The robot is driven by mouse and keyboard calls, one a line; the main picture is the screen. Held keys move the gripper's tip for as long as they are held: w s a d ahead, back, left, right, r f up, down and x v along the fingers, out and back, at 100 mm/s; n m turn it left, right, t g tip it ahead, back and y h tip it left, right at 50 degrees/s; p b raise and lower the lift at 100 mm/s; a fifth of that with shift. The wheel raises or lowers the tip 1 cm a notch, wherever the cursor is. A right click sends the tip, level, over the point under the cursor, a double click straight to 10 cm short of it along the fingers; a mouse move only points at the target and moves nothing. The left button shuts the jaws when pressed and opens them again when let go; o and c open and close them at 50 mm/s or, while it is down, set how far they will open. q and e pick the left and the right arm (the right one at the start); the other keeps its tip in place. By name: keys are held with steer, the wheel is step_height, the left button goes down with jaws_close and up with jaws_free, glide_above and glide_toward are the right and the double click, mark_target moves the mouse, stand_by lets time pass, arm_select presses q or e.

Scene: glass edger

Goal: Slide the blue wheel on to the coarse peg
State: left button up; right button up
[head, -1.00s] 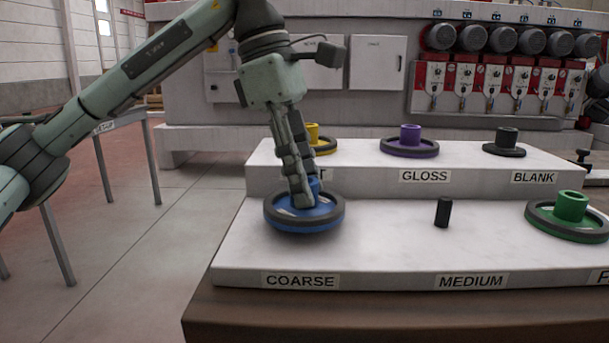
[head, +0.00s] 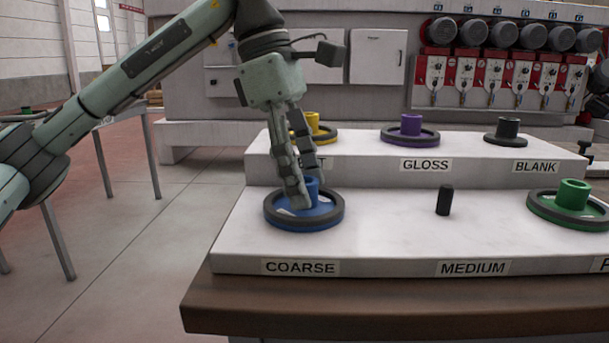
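The blue wheel (head: 290,219), a disc with a dark grey rim and a blue hub, sits flat and low on the front step behind the COARSE label (head: 300,268). The coarse peg is hidden, so I cannot see it inside the hub. My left gripper (head: 306,190) points down at the wheel from above. Its fingers are spread apart around the blue hub, with one fingertip in front of it. I cannot tell whether they touch it. My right gripper is not in view.
A bare black peg (head: 444,200) stands behind the MEDIUM label. A green wheel (head: 573,196) is at the right. Yellow (head: 316,126), purple (head: 411,126) and black (head: 507,130) wheels stand on the raised back step. The white front step (head: 385,230) is clear between the blue wheel and the bare peg.

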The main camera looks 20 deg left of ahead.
arm_select(q)
steer(key=v, duration=1.2)
stand_by(0.4)
